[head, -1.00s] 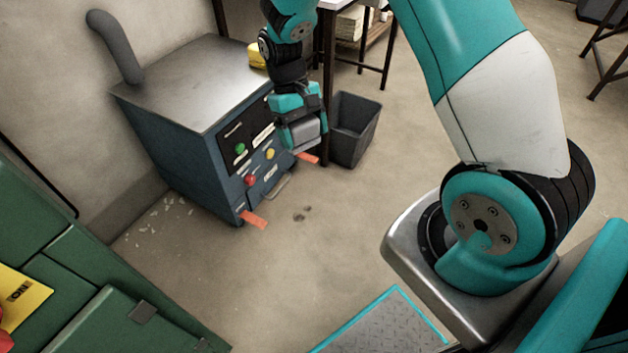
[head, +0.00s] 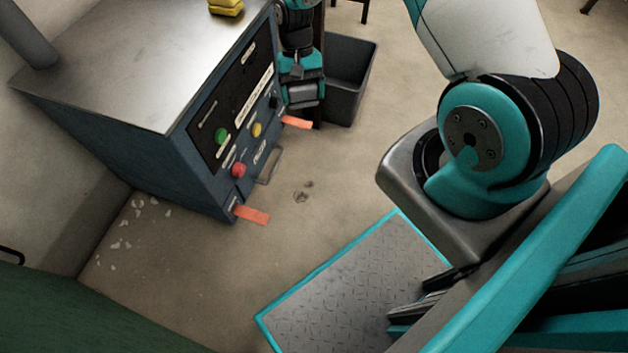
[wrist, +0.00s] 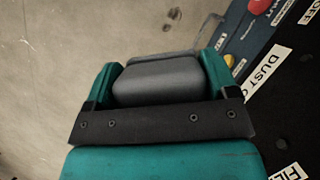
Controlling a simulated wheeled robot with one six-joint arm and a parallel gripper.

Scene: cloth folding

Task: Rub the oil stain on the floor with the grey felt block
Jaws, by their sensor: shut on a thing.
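The oil stain (head: 303,192) is a small pair of dark spots on the bare concrete floor, in front of the blue cabinet. My gripper (head: 304,86) is shut on the grey felt block (wrist: 158,82), which sits between the two teal fingers in the wrist view. In the head view the gripper hangs beside the cabinet's far front corner, beyond the stain and apart from it.
The blue cabinet (head: 150,160) with buttons and a handle stands left of the stain. Orange strips (head: 252,215) lie at its foot. A dark bin (head: 348,82) stands behind the gripper. White flakes (head: 122,243) lie at left. Floor around the stain is clear.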

